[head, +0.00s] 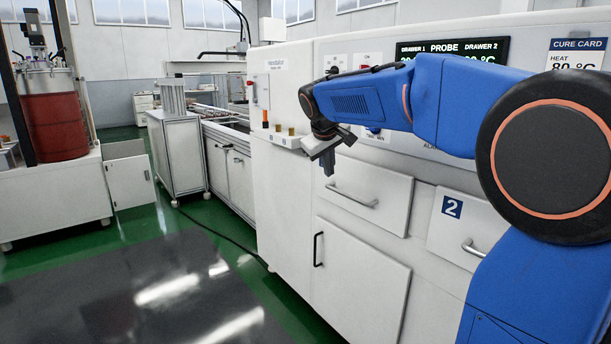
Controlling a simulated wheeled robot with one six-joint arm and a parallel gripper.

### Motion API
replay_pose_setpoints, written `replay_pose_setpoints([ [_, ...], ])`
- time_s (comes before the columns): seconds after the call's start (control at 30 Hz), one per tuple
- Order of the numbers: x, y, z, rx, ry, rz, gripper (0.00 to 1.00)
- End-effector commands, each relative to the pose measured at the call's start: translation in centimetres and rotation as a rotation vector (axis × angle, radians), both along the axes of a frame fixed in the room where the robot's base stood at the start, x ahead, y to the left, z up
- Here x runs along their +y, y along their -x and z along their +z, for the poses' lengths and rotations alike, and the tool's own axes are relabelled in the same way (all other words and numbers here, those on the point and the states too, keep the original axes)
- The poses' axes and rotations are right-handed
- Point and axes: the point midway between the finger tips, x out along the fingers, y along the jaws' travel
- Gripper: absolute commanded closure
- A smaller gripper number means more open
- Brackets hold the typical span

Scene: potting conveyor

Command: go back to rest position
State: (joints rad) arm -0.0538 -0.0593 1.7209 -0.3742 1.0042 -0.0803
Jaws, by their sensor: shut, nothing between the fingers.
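My gripper (328,165) hangs at the end of my blue arm (440,100), in the middle of the head view. It points down in front of the white cabinet's upper front, just left of the handle of a closed drawer (365,190). Its fingers are small and dark, and it is shut with nothing held. My arm reaches in from the right and hides part of the panel behind it.
The white cabinet (283,220) fills the middle and right, with drawer 2 (462,235) closed and a display (425,48) above. Small coloured items (278,128) sit on its ledge. A conveyor (222,125) runs behind. A red drum (55,125) stands left. The floor at left front is clear.

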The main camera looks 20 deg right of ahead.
Motion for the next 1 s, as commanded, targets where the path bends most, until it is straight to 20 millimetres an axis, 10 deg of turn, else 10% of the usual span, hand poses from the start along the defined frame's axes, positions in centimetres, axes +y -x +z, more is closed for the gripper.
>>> replay_pose_setpoints([
  [0.27, 0.1, 2.6, -0.3, 0.002, -0.022, -0.007, 1.00],
  [1.0, 2.6, 29.0, -11.5, 0.039, -0.278, -0.108, 1.00],
])
